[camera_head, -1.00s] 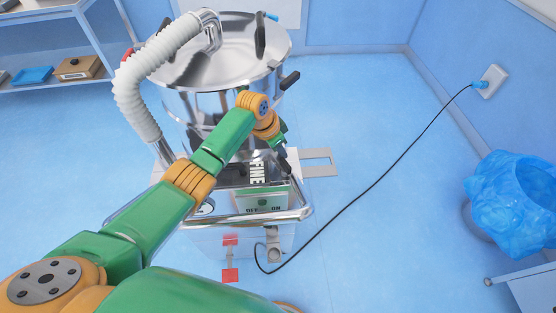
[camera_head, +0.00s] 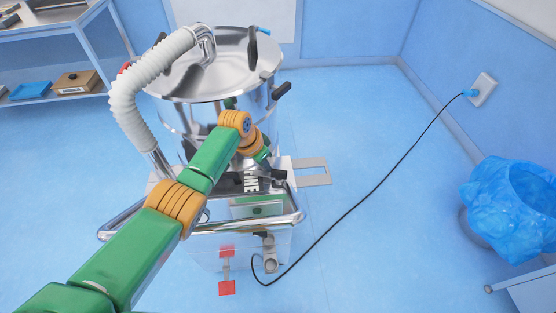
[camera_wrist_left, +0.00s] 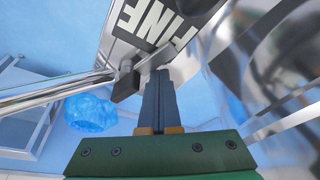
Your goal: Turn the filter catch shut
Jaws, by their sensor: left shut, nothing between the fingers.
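The steel vacuum machine (camera_head: 205,85) stands in the middle of the head view. Its black panel with a white "FINE" label (camera_head: 250,182) sits low at the front and also shows at the top of the left wrist view (camera_wrist_left: 145,18). A dark catch-like piece (camera_wrist_left: 126,80) with a grey lever sits at the panel's edge in the left wrist view. My left gripper (camera_head: 273,178) is beside the panel's right side. Its shut, empty fingers (camera_wrist_left: 158,78) are close to the lever; I cannot tell if they touch. My right gripper is not in view.
A steel push bar (camera_head: 215,226) runs across the machine's front. A black cable (camera_head: 375,185) crosses the floor to the wall socket (camera_head: 482,90). A blue-bagged bin (camera_head: 505,195) stands at right. A shelf (camera_head: 50,62) is at back left.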

